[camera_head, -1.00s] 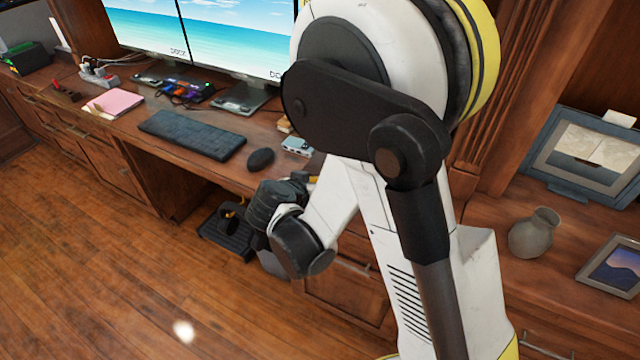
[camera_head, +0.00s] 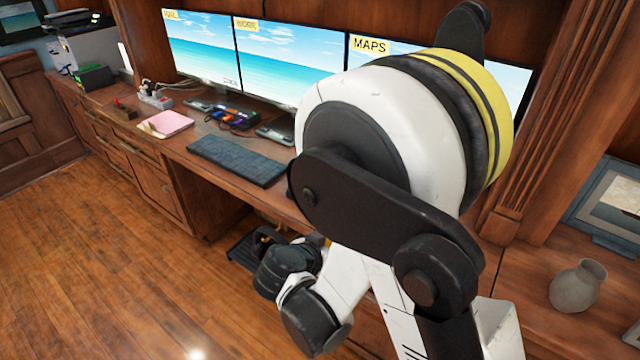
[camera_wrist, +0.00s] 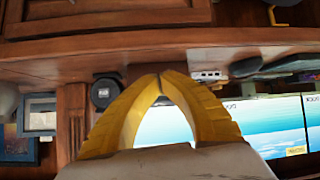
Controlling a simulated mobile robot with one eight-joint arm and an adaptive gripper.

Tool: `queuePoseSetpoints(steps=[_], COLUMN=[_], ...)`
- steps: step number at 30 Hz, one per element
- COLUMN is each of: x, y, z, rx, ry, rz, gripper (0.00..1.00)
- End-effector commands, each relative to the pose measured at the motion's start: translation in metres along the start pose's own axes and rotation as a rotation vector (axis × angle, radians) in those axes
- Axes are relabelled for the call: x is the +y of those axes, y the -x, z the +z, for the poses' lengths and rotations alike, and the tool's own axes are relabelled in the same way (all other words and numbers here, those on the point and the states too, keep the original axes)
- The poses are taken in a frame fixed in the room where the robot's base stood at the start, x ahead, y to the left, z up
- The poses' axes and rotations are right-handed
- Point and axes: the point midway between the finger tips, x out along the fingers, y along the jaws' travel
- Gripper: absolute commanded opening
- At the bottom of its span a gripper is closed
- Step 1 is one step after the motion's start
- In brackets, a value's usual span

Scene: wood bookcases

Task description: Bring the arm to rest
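My arm fills the middle and right of the head view, folded, with its white and black links in front of the desk. My gripper (camera_wrist: 159,80) shows in the wrist view as two yellow fingers that arch together, with their tips meeting. Nothing is seen held between the fingers; a bright screen shows through the gap below the tips. In the head view the fingers are mostly hidden behind the black wrist part. The wrist view shows the room upside down.
The wooden desk (camera_head: 190,150) holds a keyboard (camera_head: 237,160), a pink notepad (camera_head: 166,123) and several monitors (camera_head: 290,62). A grey vase (camera_head: 577,285) stands on the right shelf beside my arm. The wood floor (camera_head: 110,270) at left is clear.

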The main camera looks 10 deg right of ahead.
Motion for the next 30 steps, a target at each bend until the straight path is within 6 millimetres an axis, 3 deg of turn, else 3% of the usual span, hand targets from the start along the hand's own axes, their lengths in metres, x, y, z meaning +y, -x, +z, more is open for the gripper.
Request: queuePoseSetpoints(steps=[5,11,19,30], x=[0.002,0.025,0.080,0.141], y=[0.001,0.013,0.056,0.129], z=[-0.004,-0.028,-0.058,-0.063], rx=[-0.011,-0.123,-0.298,-0.333], ry=[0.008,0.103,0.265,0.379], rz=[-0.002,-0.039,-0.201,-0.467], gripper=[0.00,0.00,0.00,0.00])
